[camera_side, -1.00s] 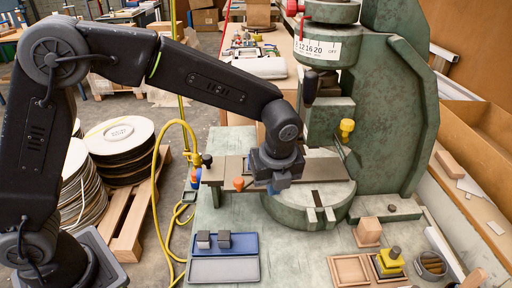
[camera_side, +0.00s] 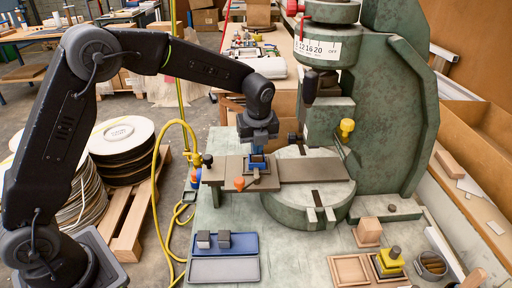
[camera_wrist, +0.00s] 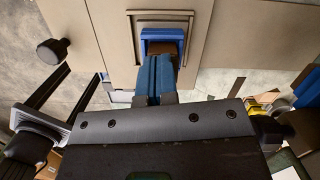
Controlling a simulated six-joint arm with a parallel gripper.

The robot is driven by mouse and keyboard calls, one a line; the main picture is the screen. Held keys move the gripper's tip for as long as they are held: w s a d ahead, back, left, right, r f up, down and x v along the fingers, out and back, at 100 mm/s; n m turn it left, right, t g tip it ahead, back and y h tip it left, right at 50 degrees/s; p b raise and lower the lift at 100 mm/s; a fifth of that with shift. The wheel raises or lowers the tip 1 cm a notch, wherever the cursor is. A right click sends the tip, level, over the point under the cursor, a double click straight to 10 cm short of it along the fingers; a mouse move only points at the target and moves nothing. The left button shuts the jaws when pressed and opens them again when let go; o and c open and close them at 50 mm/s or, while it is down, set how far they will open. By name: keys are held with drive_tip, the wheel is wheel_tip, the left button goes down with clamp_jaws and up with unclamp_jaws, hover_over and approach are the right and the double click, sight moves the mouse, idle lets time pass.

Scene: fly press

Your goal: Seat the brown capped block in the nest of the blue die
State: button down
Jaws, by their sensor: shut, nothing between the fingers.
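The blue die (camera_wrist: 160,33) sits in a light frame on the grey-tan slide plate in the wrist view. In the side view the die (camera_side: 257,160) is at the plate's left part, partly covered by my gripper. A brown surface, apparently the brown capped block (camera_wrist: 166,47), shows inside the blue die's walls. My fingers hide much of it, so I cannot tell how deep or level it sits. My gripper (camera_wrist: 158,60) is shut and empty, its blue fingers pointing at the block. In the side view my gripper (camera_side: 257,148) is right above the die.
The green press ram (camera_side: 322,115) stands right of my gripper. An orange knob (camera_side: 239,183) is on the plate's front edge. A blue tray (camera_side: 238,244) with grey-capped blocks, a wooden block (camera_side: 368,232) and a yellow die (camera_side: 388,261) lie in front. A yellow hose (camera_side: 160,150) hangs left.

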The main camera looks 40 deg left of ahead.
drive_tip(key=shift+s+f, duration=0.2)
drive_tip(key=shift+f, duration=0.3)
drive_tip(key=shift+s+d, duration=0.25)
drive_tip(key=shift+d, duration=0.1)
drive_tip(key=shift+r, duration=0.75)
drive_tip(key=shift+s+d, duration=0.1)
drive_tip(key=shift+d, duration=0.15)
drive_tip(key=s+d, duration=0.7)
drive_tip(key=d, duration=0.3)
drive_tip(key=s+d, duration=0.7)
drive_tip(key=d, duration=0.3)
drive_tip(key=s+a+r+n+t+h, duration=0.1)
drive_tip(key=s+a+r+n, duration=0.2)
drive_tip(key=a+r+n, duration=0.8)
drive_tip(key=s+a+n+t, duration=0.3)
drive_tip(key=s+a+n, duration=0.8)
drive_tip(key=a+n, duration=0.1)
drive_tip(key=shift+s+r+n+h, duration=0.2)
drive_tip(key=shift+r+n+h, duration=0.1)
drive_tip(key=shift+n, duration=0.6)
